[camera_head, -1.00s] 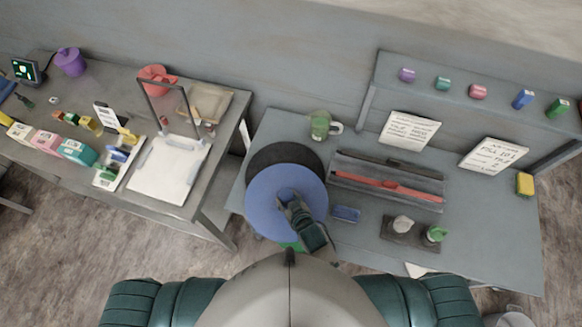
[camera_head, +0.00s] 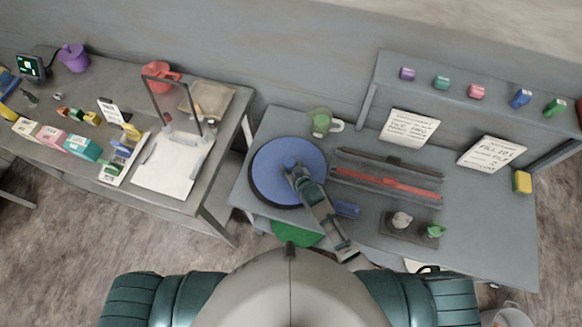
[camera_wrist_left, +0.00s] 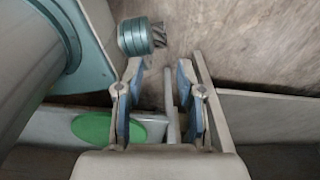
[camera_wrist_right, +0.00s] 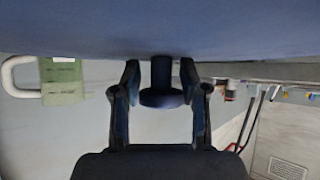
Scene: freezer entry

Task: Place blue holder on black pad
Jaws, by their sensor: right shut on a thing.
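The blue holder (camera_head: 275,168) is a wide round disc with a small central knob (camera_wrist_right: 160,97). In the head view it covers nearly all of the black pad (camera_head: 262,200), whose dark edge shows as a thin crescent at the lower left. My right gripper (camera_head: 293,173) reaches in from the lower right and is shut on the holder's knob. In the right wrist view its fingers (camera_wrist_right: 160,80) stand either side of the knob, under the disc's plane. Whether the disc touches the pad is unclear. My left gripper (camera_wrist_left: 160,90) is open and empty in the left wrist view.
A green mug (camera_head: 321,123) stands behind the disc. A rack with a red bar (camera_head: 390,186), a small blue block (camera_head: 346,208) and a dark tray (camera_head: 413,226) lie to the right. A green round thing (camera_head: 298,233) sits below the table's front edge.

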